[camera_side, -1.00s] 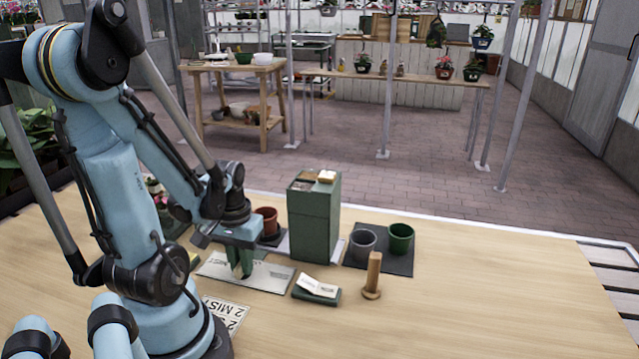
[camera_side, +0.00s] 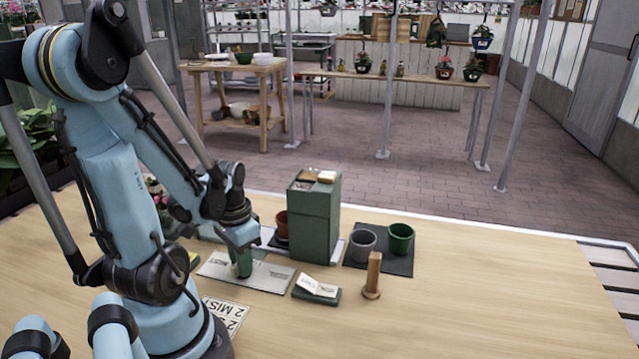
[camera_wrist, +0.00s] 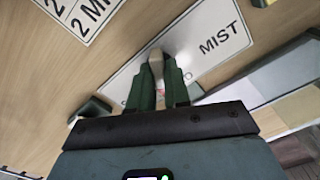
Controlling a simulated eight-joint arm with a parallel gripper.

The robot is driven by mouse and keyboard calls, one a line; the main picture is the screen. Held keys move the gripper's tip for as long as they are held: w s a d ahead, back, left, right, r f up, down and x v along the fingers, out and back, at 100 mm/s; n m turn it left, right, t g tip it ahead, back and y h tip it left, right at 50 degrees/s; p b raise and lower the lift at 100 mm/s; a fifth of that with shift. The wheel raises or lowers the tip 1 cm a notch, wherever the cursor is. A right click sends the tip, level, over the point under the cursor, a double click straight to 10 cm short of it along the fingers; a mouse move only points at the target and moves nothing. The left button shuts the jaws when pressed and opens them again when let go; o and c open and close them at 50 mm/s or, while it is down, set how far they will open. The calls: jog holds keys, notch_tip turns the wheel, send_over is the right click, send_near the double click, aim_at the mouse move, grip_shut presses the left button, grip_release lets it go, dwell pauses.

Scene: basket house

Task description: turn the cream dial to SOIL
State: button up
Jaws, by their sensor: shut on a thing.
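The cream dial (camera_wrist: 156,62) shows in the wrist view between my fingertips, over a white label plate. My gripper (camera_wrist: 158,68) is shut on it, one green finger on each side. The plate (camera_wrist: 213,22) has the word MIST at its upper right; other lettering is partly hidden by my fingers, and I cannot read SOIL. In the side view my gripper (camera_side: 241,272) points down at the plate (camera_side: 268,277), hiding the dial. Which word the dial points to is not clear.
A tall green box (camera_side: 315,218) stands behind the plate, with a red-brown pot (camera_side: 281,228) at its left. A grey pot (camera_side: 362,244) and green pot (camera_side: 400,239) stand on a dark mat. A wooden post (camera_side: 373,275) and card holder (camera_side: 316,289) are nearby. The front right table is clear.

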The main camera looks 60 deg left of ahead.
jog(key=m, duration=0.6)
jog(key=o, duration=1.4)
jog(key=shift+o, duration=0.2)
jog(key=shift+r, duration=3.5)
jog(key=w+d+r+n+t, duration=0.1)
jog(key=w+d+r+t, duration=0.1)
jog(key=w+d, duration=0.5)
jog(key=w+d+r+n+t, duration=0.2)
jog(key=w+d+r+t, duration=0.1)
jog(key=w+d+t, duration=0.2)
jog(key=w+d, duration=0.2)
jog(key=d, duration=0.1)
jog(key=shift+r, duration=0.3)
